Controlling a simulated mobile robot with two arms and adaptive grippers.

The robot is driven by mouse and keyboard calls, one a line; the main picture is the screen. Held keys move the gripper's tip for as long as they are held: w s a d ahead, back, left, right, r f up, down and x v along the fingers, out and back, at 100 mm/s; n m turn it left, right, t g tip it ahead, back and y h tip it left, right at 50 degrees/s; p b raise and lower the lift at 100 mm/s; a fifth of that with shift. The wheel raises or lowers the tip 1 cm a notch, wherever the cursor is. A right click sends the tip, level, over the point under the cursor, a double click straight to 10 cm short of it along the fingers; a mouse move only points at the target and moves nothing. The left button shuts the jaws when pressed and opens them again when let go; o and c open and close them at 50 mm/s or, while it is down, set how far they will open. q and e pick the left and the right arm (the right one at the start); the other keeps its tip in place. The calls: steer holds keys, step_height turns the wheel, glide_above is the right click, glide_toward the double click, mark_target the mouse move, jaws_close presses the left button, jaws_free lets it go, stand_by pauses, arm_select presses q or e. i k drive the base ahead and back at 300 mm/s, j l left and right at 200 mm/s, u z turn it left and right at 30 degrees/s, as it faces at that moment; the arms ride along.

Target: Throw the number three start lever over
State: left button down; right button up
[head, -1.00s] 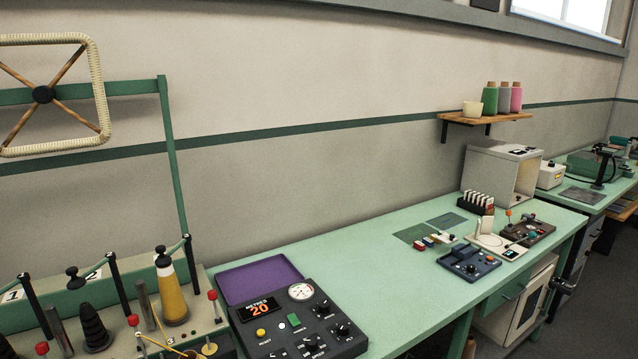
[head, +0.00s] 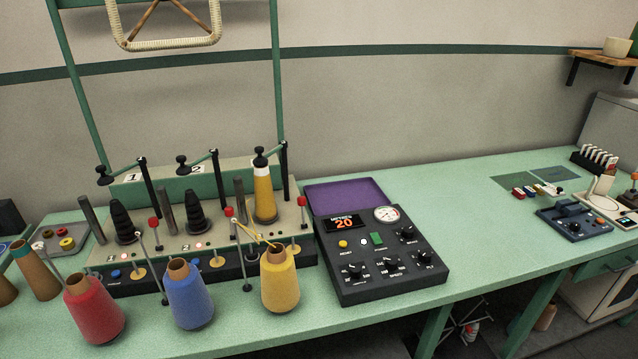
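The winding machine (head: 290,247) stands on the green bench with three stations in a row. Plates 1 (head: 132,177) and 2 (head: 197,169) mark the left and middle stations; no third number is readable. The rightmost station carries a yellow-wound cone (head: 265,200) under a black-knobbed arm. Its red-knobbed lever (head: 302,202), at the machine's right end, stands roughly upright. Similar red-knobbed levers stand at the left station (head: 154,224) and middle station (head: 229,212). A yellow yarn (head: 255,235) runs from the front yellow cone to a thin guide post. Neither gripper is in view.
Red (head: 95,310), blue (head: 189,300) and yellow (head: 280,283) yarn cones stand along the front. A black control box (head: 390,282) reading 20, with a purple panel (head: 347,195), sits just right of the machine.

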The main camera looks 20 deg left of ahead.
mark_target(301, 201)
steer(key=i+l+u, duration=0.2)
steer(key=l, duration=0.9)
steer(key=i+l+u, duration=0.2)
steer(key=l, duration=0.95)
steer(key=l+u, duration=0.25)
steer(key=l, duration=0.9)
